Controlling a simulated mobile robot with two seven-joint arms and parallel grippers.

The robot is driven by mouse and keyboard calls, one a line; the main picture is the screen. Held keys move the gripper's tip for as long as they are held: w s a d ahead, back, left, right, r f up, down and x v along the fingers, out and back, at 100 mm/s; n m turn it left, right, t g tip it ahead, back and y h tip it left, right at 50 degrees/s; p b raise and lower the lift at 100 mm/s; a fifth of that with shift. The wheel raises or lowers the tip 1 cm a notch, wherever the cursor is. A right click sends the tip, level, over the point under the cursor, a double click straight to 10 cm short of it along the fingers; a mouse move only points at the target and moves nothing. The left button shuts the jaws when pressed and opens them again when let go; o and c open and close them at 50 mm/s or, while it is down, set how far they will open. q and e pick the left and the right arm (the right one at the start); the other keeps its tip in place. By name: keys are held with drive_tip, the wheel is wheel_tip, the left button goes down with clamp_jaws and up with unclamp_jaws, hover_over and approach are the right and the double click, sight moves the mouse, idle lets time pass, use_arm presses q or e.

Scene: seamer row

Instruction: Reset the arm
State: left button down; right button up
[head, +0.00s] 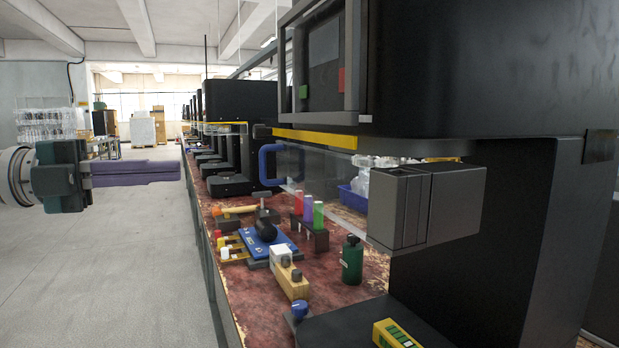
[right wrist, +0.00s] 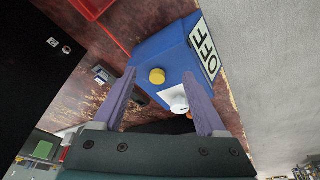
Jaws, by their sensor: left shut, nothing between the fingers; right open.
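My left gripper (head: 178,170) shows in the head view at the left, above the aisle floor. Its purple fingers are shut together with nothing between them. It is apart from the bench. My right gripper (right wrist: 159,73) shows in the right wrist view with its two purple fingers spread and nothing held. Past its fingertips is a blue box (right wrist: 163,48) with a yellow round button (right wrist: 157,76), a white round part (right wrist: 179,103) and a plate (right wrist: 207,55) reading OFF. I cannot tell whether the fingers touch the box. The right gripper is not visible in the head view.
A bench (head: 335,263) with a worn red top runs into the distance beside black machines. A clear guard (head: 335,183) has a blue handle. The aisle floor at left is clear.

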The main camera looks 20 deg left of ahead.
use_arm(q)
drive_tip(key=w+d+f+n+t+y+p, duration=0.1)
drive_tip(key=d+f+n+t+y+p, duration=0.4)
drive_tip(key=n+y+p, duration=0.8)
drive_tip(key=s+d+f+n+g, duration=0.2)
drive_tip(key=s+d+n+g, duration=0.3)
drive_tip(key=n, duration=0.3)
drive_tip(key=s+d+r+n+g+p, duration=0.1)
drive_tip(key=s+d+n+g+p, duration=0.2)
drive_tip(key=s, duration=0.7)
drive_tip(key=s+d+r+n+g+p, duration=0.1)
drive_tip(key=s+d+r+g+p, duration=0.2)
drive_tip(key=s+g, duration=0.5)
wheel_tip(320, 180, up, 35)
drive_tip(key=s+t+p, duration=0.1)
drive_tip(key=t+p, duration=0.1)
drive_tip(key=p, duration=3.3)
drive_tip(key=shift+d+p, duration=0.15)
drive_tip(key=shift+p, duration=0.25)
